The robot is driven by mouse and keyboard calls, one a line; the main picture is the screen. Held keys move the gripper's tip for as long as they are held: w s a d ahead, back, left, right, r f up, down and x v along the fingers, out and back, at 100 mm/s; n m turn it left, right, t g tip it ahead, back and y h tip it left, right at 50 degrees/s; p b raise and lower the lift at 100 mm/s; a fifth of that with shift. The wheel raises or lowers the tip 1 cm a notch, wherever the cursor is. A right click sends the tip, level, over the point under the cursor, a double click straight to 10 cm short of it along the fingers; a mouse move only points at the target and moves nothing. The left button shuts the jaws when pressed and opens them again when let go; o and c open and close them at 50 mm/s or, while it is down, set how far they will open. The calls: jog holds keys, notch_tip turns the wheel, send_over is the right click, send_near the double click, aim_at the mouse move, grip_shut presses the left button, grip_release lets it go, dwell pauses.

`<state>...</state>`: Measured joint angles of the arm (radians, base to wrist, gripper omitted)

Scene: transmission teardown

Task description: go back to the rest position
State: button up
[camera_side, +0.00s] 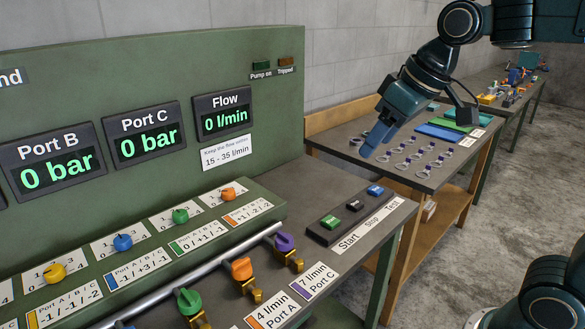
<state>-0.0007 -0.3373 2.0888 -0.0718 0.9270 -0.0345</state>
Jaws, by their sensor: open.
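My gripper (377,139) is in the upper right part of the side view, at the end of my dark teal arm. Its blue fingers point down and to the left. It appears in the air near the left part of the back workbench, and I see nothing held in it. The gap between the fingers is hard to make out from this angle.
A green test panel (240,60) with displays reading 0 fills the left. Coloured valves, such as an orange one (242,268), and a button box (345,217) stand before it. The back workbench (345,125) holds several small rings and coloured mats.

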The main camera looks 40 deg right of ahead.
jog(key=s+f, duration=0.3)
jog(key=s, duration=0.3)
jog(key=s+d+f+m, duration=0.1)
jog(key=s+f, duration=0.2)
jog(key=s, duration=0.4)
jog(key=shift+d+f+h, duration=0.15)
jog(key=shift+f+h, duration=0.1)
jog(key=shift+h, duration=0.05)
